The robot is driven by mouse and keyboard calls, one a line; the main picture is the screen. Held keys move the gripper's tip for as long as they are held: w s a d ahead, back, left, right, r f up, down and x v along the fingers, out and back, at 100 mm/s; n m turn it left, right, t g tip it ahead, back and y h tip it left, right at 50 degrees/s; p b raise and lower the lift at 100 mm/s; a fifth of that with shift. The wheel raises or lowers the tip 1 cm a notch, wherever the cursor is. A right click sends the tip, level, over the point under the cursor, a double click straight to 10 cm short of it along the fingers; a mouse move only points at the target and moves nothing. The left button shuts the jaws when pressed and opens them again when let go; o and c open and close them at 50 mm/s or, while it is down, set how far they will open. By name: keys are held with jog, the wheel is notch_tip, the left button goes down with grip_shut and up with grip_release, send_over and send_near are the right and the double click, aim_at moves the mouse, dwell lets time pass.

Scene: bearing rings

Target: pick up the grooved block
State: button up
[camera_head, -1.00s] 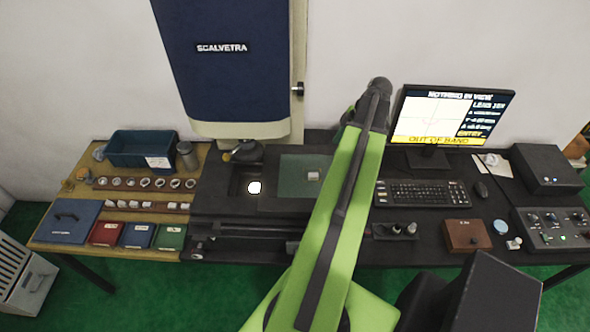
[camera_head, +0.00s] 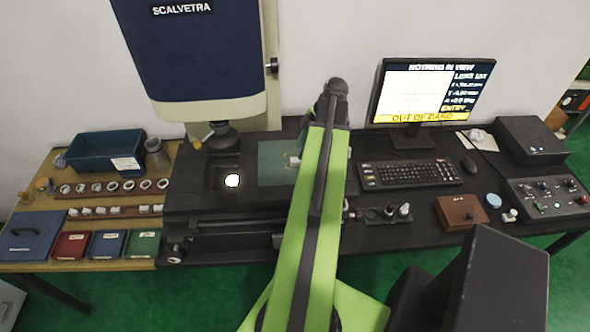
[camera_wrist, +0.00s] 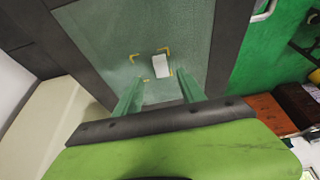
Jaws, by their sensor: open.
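A small pale block (camera_wrist: 161,66), which I take as the grooved block, lies on a green plate (camera_wrist: 115,60) between yellow corner marks in the wrist view. Its groove is too small to make out. In the head view the block (camera_head: 294,160) sits on the plate (camera_head: 270,176), just left of my arm. My gripper (camera_wrist: 160,84) is open and empty, its two greenish fingers pointing toward the block. The block shows between the finger lines, beyond the tips, apart from them. In the head view my arm hides the gripper.
The plate lies on a dark machine stage (camera_head: 195,195) beneath a blue-fronted column (camera_head: 200,60). Right are a keyboard (camera_head: 408,173), a monitor (camera_head: 425,100) and a brown box (camera_head: 462,212). Left are a blue bin (camera_head: 100,155), rows of rings (camera_head: 115,186) and small coloured boxes.

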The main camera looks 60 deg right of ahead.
aim_at(296, 159)
jog(key=b+x, duration=0.5)
jog(key=shift+s+a+f, duration=0.1)
jog(key=shift+a+f, duration=0.05)
jog(key=shift+f, duration=0.05)
jog(key=shift+r, duration=0.2)
grip_shut()
